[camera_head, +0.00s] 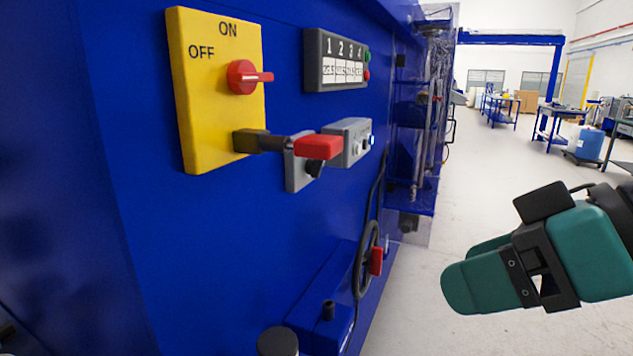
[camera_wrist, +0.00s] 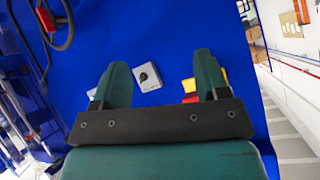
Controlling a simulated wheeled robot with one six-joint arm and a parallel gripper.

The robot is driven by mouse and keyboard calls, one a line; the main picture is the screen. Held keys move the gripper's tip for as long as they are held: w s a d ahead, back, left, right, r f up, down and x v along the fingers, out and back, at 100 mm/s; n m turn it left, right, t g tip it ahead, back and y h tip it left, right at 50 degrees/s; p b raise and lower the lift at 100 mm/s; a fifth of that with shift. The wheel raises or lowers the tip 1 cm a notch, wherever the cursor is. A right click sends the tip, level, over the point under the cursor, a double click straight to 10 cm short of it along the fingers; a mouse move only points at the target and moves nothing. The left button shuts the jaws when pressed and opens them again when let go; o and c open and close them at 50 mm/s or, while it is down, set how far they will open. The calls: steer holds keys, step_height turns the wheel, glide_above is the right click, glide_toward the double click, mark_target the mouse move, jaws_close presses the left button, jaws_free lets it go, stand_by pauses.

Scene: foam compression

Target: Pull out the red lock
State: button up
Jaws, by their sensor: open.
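A red block (camera_head: 318,147), which looks like the red lock, sticks out on a dark rod from the lower edge of the yellow ON/OFF panel (camera_head: 215,95). My gripper (camera_head: 462,265) is at the right of the head view, apart from the blue machine and touching nothing. In the wrist view my gripper (camera_wrist: 161,62) has its two teal fingers spread, with nothing held between them.
A red switch handle (camera_head: 248,77) is on the yellow panel. A grey plate with a black knob (camera_head: 316,170) and a grey box (camera_head: 348,142) sit beside the red block. A handwheel with a red piece (camera_head: 376,260) is lower down. Open floor lies right.

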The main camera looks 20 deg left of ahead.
mark_target(337, 148)
steer(key=w+a+r+n+y+b, duration=0.2)
steer(key=a+r+n+y+b, duration=0.2)
steer(key=a+r+y, duration=0.3)
steer(key=shift+w+a+r+n+g+y, duration=0.3)
steer(key=shift+r+n+g, duration=0.15)
steer(key=shift+r, duration=0.3)
steer(key=shift+a, duration=0.1)
steer(key=shift+a+r+p, duration=0.15)
steer(key=shift+a+p, duration=0.5)
steer(key=shift+w+a+p, duration=0.15)
steer(key=shift+a+p, duration=0.4)
steer(key=shift+a, duration=1.35)
steer(key=shift+w+a+p, duration=0.15)
steer(key=shift+a+p, duration=0.35)
steer(key=shift+a, duration=1.35)
steer(key=shift+w+f+t, duration=0.2)
steer(key=shift+f+t, duration=0.05)
steer(key=shift+w+b, duration=0.3)
steer(key=shift+r, duration=0.1)
